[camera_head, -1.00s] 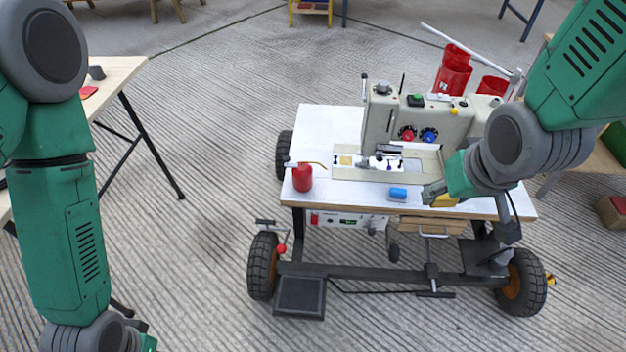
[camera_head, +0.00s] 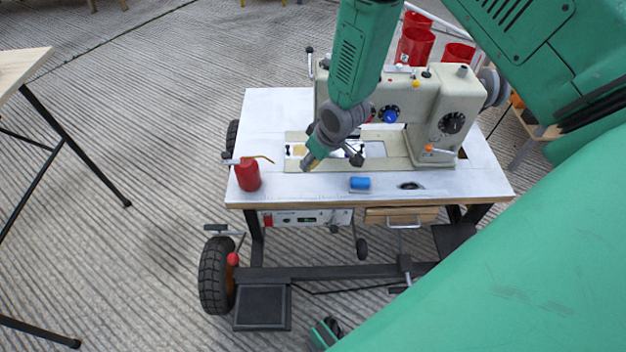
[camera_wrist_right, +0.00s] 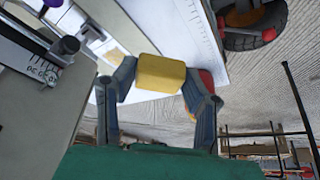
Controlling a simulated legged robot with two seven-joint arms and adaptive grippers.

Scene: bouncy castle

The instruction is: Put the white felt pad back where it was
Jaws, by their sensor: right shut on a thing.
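I cannot make out a white felt pad for certain in either view. My right gripper (camera_head: 311,161) is over the front of the sewing machine's pale plate, left of the machine's body. In the right wrist view its two fingers (camera_wrist_right: 158,88) are shut on a yellow block (camera_wrist_right: 161,72). The white table top (camera_wrist_right: 207,45) shows behind the block. In the head view the sewing machine (camera_head: 437,105) stands on the white table (camera_head: 275,115).
A red oil can (camera_head: 247,175) stands at the table's front left. A blue cylinder (camera_head: 360,183) and a dark oval thing (camera_head: 411,186) lie along the front edge. Red bins (camera_head: 413,46) are behind. My own green arm covers the right side.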

